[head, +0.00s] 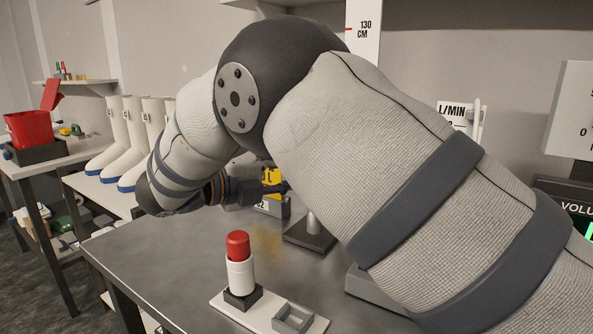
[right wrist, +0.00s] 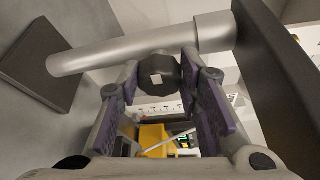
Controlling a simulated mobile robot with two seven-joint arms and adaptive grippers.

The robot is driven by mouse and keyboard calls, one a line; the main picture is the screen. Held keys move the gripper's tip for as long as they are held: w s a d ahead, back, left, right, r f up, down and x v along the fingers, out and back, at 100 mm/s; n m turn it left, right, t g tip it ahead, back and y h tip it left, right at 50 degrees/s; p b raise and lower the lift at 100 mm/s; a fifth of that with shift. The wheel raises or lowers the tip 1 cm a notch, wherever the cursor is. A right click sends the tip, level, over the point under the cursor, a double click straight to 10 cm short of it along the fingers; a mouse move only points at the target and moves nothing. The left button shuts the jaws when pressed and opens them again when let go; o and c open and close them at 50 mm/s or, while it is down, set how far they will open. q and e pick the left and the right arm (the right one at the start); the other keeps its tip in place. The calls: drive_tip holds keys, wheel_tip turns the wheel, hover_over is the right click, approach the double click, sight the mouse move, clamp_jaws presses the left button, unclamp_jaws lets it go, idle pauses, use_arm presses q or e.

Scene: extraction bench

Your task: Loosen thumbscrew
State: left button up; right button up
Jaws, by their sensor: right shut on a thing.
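The thumbscrew (right wrist: 158,76) is a dark round knob with a pale square mark, seen in the right wrist view beside a silver post (right wrist: 120,56). My right gripper (right wrist: 161,83) is shut on the knob, with a purple-padded finger on each side. In the head view the post (head: 313,222) rises from a dark base (head: 309,239) on the bench; my right arm hides its upper part and the knob. My left gripper is not in view.
On the bench (head: 165,258) a white tube with a red cap (head: 238,245) stands in a holder on a white plate, beside an empty square socket (head: 293,317). A yellow object (head: 271,180) stands behind. White boots (head: 112,145) and a red bin (head: 30,129) are at left.

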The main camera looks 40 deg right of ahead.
drive_tip(key=shift+n+h, duration=0.4)
drive_tip(key=shift+n, duration=0.6)
drive_tip(key=o, duration=1.2)
drive_tip(key=shift+f, duration=0.1)
drive_tip(key=a, duration=0.7)
drive_tip(key=shift+a, duration=0.25)
